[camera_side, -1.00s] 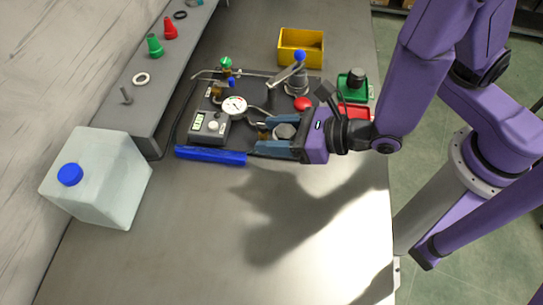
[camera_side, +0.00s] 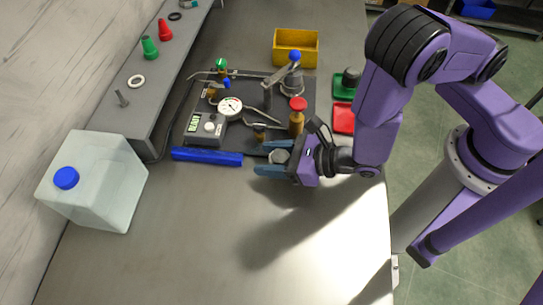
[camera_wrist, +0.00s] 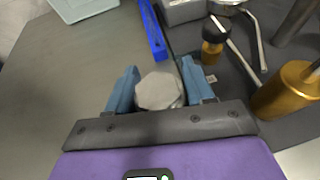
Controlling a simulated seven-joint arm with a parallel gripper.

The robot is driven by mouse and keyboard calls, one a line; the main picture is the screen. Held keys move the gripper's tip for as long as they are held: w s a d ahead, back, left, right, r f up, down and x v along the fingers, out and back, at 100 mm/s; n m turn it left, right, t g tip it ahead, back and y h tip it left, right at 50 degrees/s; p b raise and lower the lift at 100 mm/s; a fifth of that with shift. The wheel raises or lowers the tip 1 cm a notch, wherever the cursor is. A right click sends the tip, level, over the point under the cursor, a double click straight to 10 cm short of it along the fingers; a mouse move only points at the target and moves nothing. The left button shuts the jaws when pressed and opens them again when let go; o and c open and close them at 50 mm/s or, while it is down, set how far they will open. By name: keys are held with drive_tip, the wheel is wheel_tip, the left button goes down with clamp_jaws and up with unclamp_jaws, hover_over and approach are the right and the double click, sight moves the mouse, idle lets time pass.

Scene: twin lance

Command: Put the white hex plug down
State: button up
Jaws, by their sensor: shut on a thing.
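The white hex plug (camera_wrist: 160,91) looks pale grey, with a hexagonal face turned up to the wrist camera. My gripper (camera_wrist: 160,84) has its two blue fingers closed on it from either side. In the side view, the plug (camera_side: 278,156) sits between the fingers of my gripper (camera_side: 272,158), at the front edge of the dark instrument panel (camera_side: 257,97). The fingers point left. The plug's underside is hidden, and I cannot tell whether it touches the table.
A blue bar (camera_side: 207,157) lies just left of the fingers. A brass valve with a red knob (camera_side: 297,116) stands close behind my gripper. Green (camera_side: 341,88) and red (camera_side: 343,118) trays lie behind right. The grey table in front (camera_side: 200,225) is clear.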

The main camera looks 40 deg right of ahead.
drive_tip(key=shift+f, duration=0.2)
drive_tip(key=o, duration=1.3)
drive_tip(key=shift+c, duration=0.2)
drive_tip(key=shift+r, duration=0.15)
drive_tip(key=v, duration=0.7)
drive_tip(key=shift+s+d+r, duration=0.1)
drive_tip(key=shift+s+d, duration=0.05)
drive_tip(key=shift+s, duration=0.05)
